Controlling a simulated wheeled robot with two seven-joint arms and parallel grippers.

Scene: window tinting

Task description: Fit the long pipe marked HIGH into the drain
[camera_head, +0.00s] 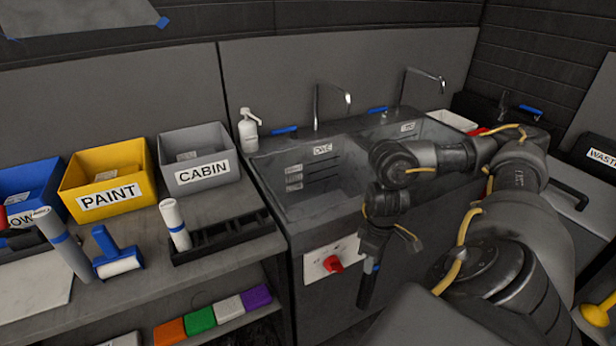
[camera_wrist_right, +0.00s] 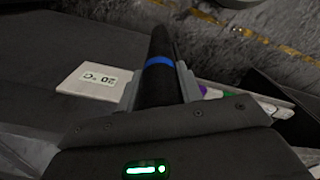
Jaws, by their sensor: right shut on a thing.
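My right gripper (camera_head: 374,246) hangs in front of the sink's front panel. It is shut on a dark pipe (camera_head: 367,290) with a blue band, which points downward outside the basin. The right wrist view shows the pipe (camera_wrist_right: 162,52) between the two fingers of the gripper (camera_wrist_right: 159,84). No HIGH marking is readable on it. The grey sink (camera_head: 270,181) has a recessed basin with small labels on its inner wall. I cannot make out a drain opening; my right arm covers part of the sink. My left gripper is not in view.
The sink's front has a white panel with a red knob (camera_head: 333,264), left of the pipe. On the left bench (camera_head: 235,268) stand a yellow PAINT box (camera_head: 108,196), a grey CABIN box (camera_head: 202,174) and pale rolls. A white pump bottle (camera_head: 248,131) stands at the sink's back left corner.

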